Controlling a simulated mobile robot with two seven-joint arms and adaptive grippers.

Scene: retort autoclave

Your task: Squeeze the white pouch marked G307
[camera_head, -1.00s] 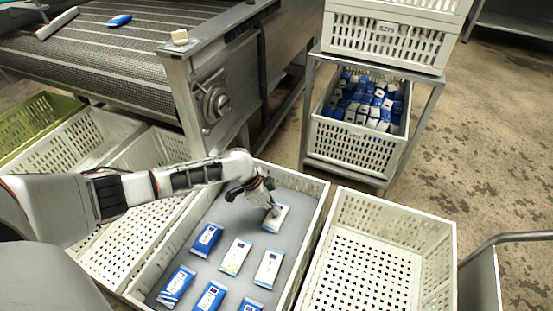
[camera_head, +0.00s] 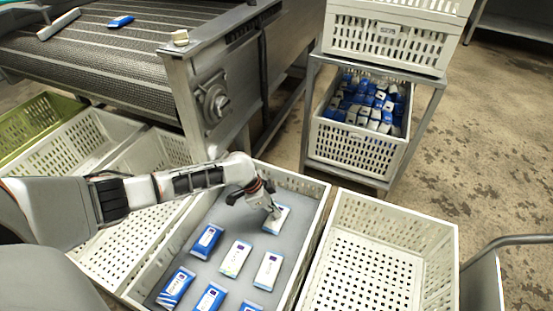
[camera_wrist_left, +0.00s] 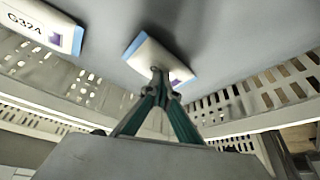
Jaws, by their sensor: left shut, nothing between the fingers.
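A white pouch with blue ends (camera_head: 281,224) lies flat near the far right corner of the grey-lined crate (camera_head: 318,222). It also shows in the left wrist view (camera_wrist_left: 146,50). Its marking is covered by the fingers, so I cannot read whether it is G307. My left gripper (camera_head: 274,212) is shut and empty, its fingertips pointing down at the middle of this pouch. In the left wrist view the closed fingertips (camera_wrist_left: 158,74) overlap the pouch's face and seem to touch it. My right gripper is not in view.
A white pouch marked G324 (camera_wrist_left: 38,22) lies nearby; several white and blue pouches lie in the same crate. An empty white crate (camera_head: 350,262) stands at right. A rack holds a crate of pouches (camera_head: 362,152). A conveyor (camera_head: 90,70) stands behind.

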